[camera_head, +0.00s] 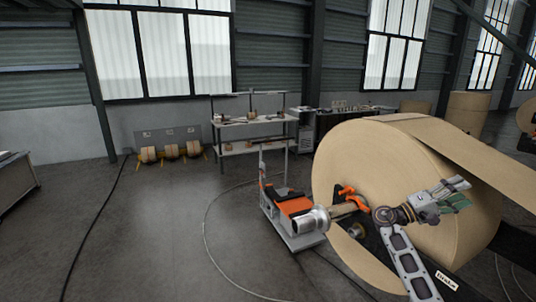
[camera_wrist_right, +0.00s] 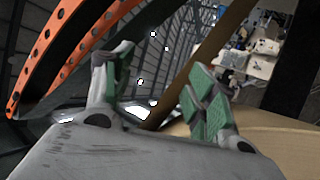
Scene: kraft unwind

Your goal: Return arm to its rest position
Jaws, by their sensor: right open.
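My right gripper (camera_head: 458,193) is raised in front of the flat end of a large kraft paper roll (camera_head: 400,165) in the head view. Its fingers point to the right. In the right wrist view its two green-padded fingers (camera_wrist_right: 160,105) stand apart with nothing between them. The curved tan surface of the roll (camera_wrist_right: 280,150) shows below and right of the fingers there. Whether the gripper touches the roll I cannot tell. My left gripper is not in view.
A cart with an orange top (camera_head: 293,206) stands left of the roll, near a metal cylinder (camera_head: 311,220) on the roll's shaft. An orange perforated beam (camera_wrist_right: 55,45) shows in the wrist view. Cables cross the floor. The floor at left is mostly clear.

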